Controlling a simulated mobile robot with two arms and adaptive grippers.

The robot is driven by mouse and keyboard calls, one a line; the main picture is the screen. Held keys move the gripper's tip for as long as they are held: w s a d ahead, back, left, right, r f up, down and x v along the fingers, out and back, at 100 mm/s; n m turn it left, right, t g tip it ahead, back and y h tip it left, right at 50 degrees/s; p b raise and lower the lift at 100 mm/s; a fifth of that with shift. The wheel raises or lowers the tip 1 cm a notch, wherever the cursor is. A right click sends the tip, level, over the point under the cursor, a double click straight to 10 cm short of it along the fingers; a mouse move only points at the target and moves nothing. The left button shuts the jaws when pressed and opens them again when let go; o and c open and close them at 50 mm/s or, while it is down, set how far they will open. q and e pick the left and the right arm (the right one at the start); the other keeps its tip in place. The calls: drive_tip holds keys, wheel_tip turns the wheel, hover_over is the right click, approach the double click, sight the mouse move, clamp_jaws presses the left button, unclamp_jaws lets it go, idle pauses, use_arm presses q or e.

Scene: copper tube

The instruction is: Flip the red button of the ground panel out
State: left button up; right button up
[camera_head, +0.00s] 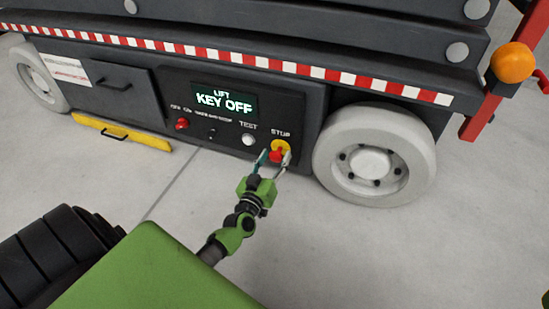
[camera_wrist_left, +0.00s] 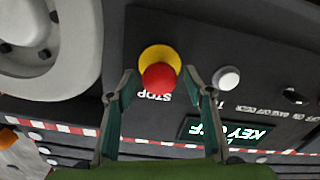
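The red stop button (camera_head: 277,156) sits on a yellow round base (camera_head: 281,145) at the right end of the dark ground panel (camera_head: 222,135), under the word STOP. My left gripper (camera_head: 275,160) is at the button, with one finger on each side of it. In the left wrist view, the red button (camera_wrist_left: 158,77) shows between the tips of my open left gripper (camera_wrist_left: 161,76), with a small gap visible on each side. I cannot tell how deep the fingertips reach along the button. My right gripper is not in view.
A white test button (camera_head: 248,140) is just left of the stop button. The panel's screen (camera_head: 224,101) reads LIFT KEY OFF. A large pale wheel (camera_head: 374,155) stands close on the right. The concrete floor in front is clear.

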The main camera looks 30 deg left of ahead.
use_arm(q)
drive_tip(key=v, duration=1.2)
drive_tip(key=shift+r, duration=0.15)
